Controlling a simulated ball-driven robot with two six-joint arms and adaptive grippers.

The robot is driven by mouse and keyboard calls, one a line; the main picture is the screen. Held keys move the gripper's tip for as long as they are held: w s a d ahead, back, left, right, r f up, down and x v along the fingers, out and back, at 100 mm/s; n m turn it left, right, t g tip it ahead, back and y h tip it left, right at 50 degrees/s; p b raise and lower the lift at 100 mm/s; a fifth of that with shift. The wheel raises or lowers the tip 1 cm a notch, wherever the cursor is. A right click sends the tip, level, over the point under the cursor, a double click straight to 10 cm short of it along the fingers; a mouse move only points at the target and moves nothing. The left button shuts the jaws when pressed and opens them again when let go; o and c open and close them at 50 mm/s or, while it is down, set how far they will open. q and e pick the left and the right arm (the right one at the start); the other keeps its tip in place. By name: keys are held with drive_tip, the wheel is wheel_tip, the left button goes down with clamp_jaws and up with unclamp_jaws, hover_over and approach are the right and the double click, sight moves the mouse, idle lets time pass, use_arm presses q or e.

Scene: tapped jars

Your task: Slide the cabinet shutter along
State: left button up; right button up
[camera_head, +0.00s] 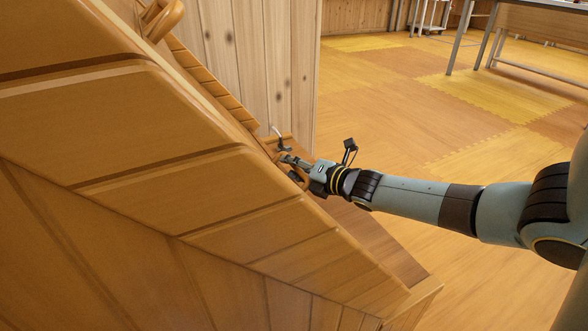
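The wooden cabinet (120,110) fills the left half of the head view and looks tilted. A strip of narrow wooden slats (215,88), which looks like the shutter, runs along its upper edge. A rounded wooden handle (163,18) shows at the top left. My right gripper (284,160) is at the cabinet's right edge, by the lower end of the slats. Its dark fingers overlap a small wooden part there. I cannot tell whether they are closed on it or only beside it. My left gripper is out of view.
A pale knotted wood panel (265,60) stands behind the slats. A table with metal legs (540,28) and a white trolley (432,15) stand at the back right. The orange and yellow floor (390,95) between them and the cabinet is clear.

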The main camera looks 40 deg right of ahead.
drive_tip(key=shift+c, duration=0.2)
clamp_jaws()
drive_tip(key=shift+r, duration=0.1)
